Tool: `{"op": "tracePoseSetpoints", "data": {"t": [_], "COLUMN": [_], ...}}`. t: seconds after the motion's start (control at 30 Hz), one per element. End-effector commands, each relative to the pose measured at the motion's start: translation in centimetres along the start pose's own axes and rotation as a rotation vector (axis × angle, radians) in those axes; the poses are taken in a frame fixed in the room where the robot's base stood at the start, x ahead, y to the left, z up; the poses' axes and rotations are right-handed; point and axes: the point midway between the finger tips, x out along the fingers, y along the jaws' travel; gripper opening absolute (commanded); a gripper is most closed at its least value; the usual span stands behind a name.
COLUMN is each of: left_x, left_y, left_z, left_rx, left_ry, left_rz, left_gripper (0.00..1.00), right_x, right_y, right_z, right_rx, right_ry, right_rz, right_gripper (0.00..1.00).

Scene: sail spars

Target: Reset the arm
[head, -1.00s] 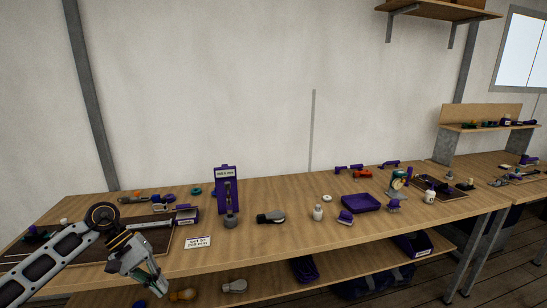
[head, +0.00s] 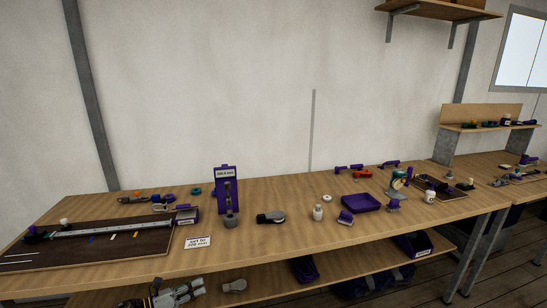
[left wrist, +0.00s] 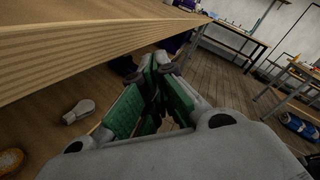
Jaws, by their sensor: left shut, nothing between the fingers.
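My left gripper (head: 192,287) is low at the bottom edge of the head view, in front of the workbench (head: 130,262) and below its top. In the left wrist view its green-padded fingers (left wrist: 158,75) are shut with nothing held between them. The bench's front edge shows above and to the left of the fingers there. Most of my left arm is out of the head view. My right gripper is not in view.
A dark board with a long metal rule (head: 110,229) lies on the bench's left. A purple upright stand (head: 225,178), a card (head: 198,242) and a purple tray (head: 361,203) stand farther right. The lower shelf holds a pale bulb-shaped item (head: 234,286) and bins.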

Motion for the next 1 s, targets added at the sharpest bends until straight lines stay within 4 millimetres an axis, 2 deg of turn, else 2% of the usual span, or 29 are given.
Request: {"op": "tracePoseSetpoints", "data": {"t": [0.03,0.2,0.3,0.5,0.73,1.0], "left_x": [-0.2,-1.8,-3.1,-6.0,-9.7,-14.2], "left_y": [1.5,6.4,8.7,12.0,13.8,13.5], "left_z": [-1.7,-7.1,-10.7,-18.2,-27.4,-38.3], "left_rx": [-0.112,-0.476,-0.664,-0.996,-1.327,-1.656], "left_ry": [-0.037,-0.167,-0.236,-0.367,-0.512,-0.686], "left_rz": [0.048,0.211,0.296,0.454,0.627,0.824], "left_gripper": [0.0,0.0,0.0,0.0,0.0,0.0], "right_x": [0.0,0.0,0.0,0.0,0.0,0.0], "right_y": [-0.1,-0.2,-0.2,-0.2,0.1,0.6], "right_z": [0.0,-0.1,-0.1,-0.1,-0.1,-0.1], "right_rx": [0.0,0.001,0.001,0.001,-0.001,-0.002], "right_ry": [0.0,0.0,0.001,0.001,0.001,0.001], "right_rz": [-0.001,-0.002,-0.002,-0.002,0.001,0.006], "right_gripper": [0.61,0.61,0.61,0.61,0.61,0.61]}}
